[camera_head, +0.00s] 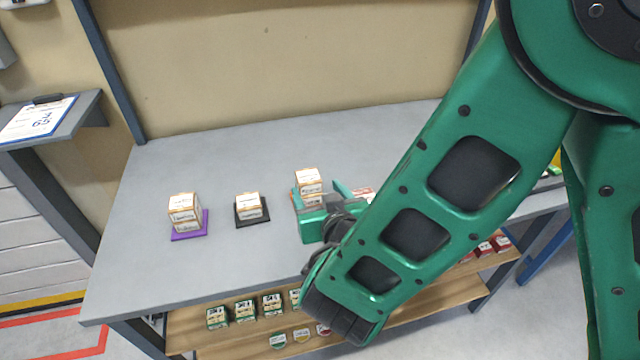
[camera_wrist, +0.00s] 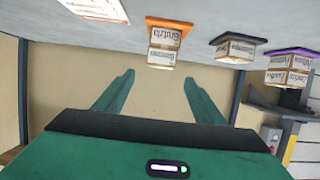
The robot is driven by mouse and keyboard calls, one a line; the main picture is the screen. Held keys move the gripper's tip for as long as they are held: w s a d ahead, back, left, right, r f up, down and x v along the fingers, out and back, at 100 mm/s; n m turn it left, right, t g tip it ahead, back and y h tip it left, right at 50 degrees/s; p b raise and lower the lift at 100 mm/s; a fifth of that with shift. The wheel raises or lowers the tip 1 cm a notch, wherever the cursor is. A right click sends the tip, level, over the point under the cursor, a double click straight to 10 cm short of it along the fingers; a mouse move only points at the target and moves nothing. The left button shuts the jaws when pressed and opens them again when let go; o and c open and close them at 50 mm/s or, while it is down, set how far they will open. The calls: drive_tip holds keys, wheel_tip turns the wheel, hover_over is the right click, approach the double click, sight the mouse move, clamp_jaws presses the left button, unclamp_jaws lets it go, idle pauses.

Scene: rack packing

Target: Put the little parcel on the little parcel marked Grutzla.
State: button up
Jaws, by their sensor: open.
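Two little white-and-tan parcels stand stacked on an orange mat (camera_wrist: 183,23). In the upside-down wrist view, the parcel on the mat (camera_wrist: 166,35) appears to read Grutzla. The other parcel (camera_wrist: 162,57) rests on top of it, squarely as far as I can see. The stack also shows in the head view, where the top parcel (camera_head: 308,180) is clear and the lower part is partly hidden by my gripper. My gripper (camera_wrist: 158,78) is open and empty. Its fingertips point towards the stack and look apart from it.
A parcel (camera_head: 248,207) sits on a black mat (camera_head: 252,222), and stacked parcels (camera_head: 184,213) stand on a purple mat (camera_head: 190,236). A white-topped item (camera_head: 363,194) is partly hidden behind my arm. Small boxes (camera_head: 245,310) stand on the lower shelf. The left tabletop is clear.

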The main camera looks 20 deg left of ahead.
drive_tip(key=w+d+r+m+h, duration=0.1)
drive_tip(key=w+d+m+h, duration=0.2)
drive_tip(key=d, duration=0.6)
drive_tip(key=w+d+r+m+h, duration=0.1)
drive_tip(key=w+d+h, duration=0.3)
drive_tip(key=d, duration=0.5)
drive_tip(key=w+d+m+g+h, duration=0.1)
drive_tip(key=d+m+g+h, duration=0.25)
drive_tip(key=d, duration=1.55)
drive_tip(key=s+d+m+g+h, duration=0.1)
drive_tip(key=s+d+m+g, duration=0.15)
drive_tip(key=s+d, duration=0.4)
drive_tip(key=s+d+m+g, duration=0.2)
drive_tip(key=s+d+g, duration=0.15)
drive_tip(key=d, duration=0.55)
drive_tip(key=s+d+r+g+y, duration=0.1)
drive_tip(key=s+r+y, duration=0.1)
drive_tip(key=s, duration=0.6)
drive_tip(key=s+d+r+g+y, duration=0.1)
drive_tip(key=s+d+r+y, duration=0.1)
drive_tip(key=s, duration=0.7)
drive_tip(key=shift+s+d+m+g, duration=0.25)
drive_tip(key=shift+s+m+g, duration=0.05)
drive_tip(key=shift+g, duration=0.05)
